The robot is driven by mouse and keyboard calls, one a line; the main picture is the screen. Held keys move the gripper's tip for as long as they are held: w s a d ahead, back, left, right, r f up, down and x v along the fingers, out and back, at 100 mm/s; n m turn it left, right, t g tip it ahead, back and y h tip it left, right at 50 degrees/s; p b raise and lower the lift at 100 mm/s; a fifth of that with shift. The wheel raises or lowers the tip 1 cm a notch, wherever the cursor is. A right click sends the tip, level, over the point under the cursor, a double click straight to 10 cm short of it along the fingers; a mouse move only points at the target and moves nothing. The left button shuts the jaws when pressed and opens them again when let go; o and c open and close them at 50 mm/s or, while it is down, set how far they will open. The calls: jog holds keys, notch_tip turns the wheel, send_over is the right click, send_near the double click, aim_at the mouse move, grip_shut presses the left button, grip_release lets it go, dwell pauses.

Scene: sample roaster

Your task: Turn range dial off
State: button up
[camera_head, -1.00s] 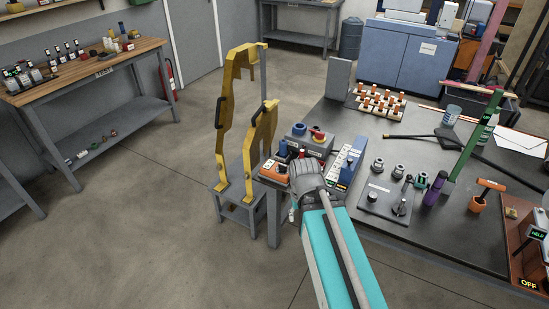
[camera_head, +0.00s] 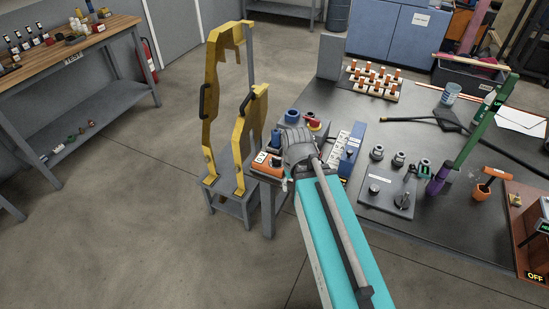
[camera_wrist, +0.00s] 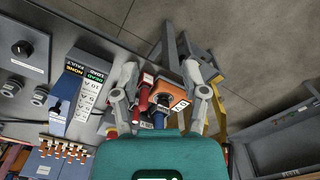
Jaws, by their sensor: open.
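An orange box (camera_head: 268,163) with a white label sits at the table's left corner. In the wrist view the orange box (camera_wrist: 184,98) has a dark round knob (camera_wrist: 163,100) beside its label. I cannot read any marking that names it as the range dial. My gripper (camera_wrist: 165,92) is open, its two grey fingers spread either side of the box, with nothing held. A red-handled part (camera_wrist: 144,92) and a blue part (camera_wrist: 159,120) also show between the fingers. In the head view my wrist hides part of the box and the fingertips; contact cannot be told.
A panel with a black knob (camera_head: 404,200) lies to the right. A blue block (camera_head: 348,162) and a label strip stand near my wrist. A yellow frame on a grey stand (camera_head: 240,140) rises at left. A green post (camera_head: 486,120) stands at right.

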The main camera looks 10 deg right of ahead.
jog(key=o, duration=0.5)
jog(key=shift+w, duration=0.25)
jog(key=shift+o, duration=0.3)
jog(key=shift+w+f, duration=0.1)
jog(key=shift+w, duration=0.25)
jog(key=m+b, duration=0.4)
jog(key=m, duration=0.3)
send_over(276, 158)
notch_tip(276, 158, down, 4)
jog(key=shift+f, duration=0.1)
jog(key=shift+f+b, duration=0.15)
jog(key=shift+b, duration=0.15)
notch_tip(276, 158, down, 13)
jog(key=b, duration=1.3)
jog(key=shift+f, duration=0.2)
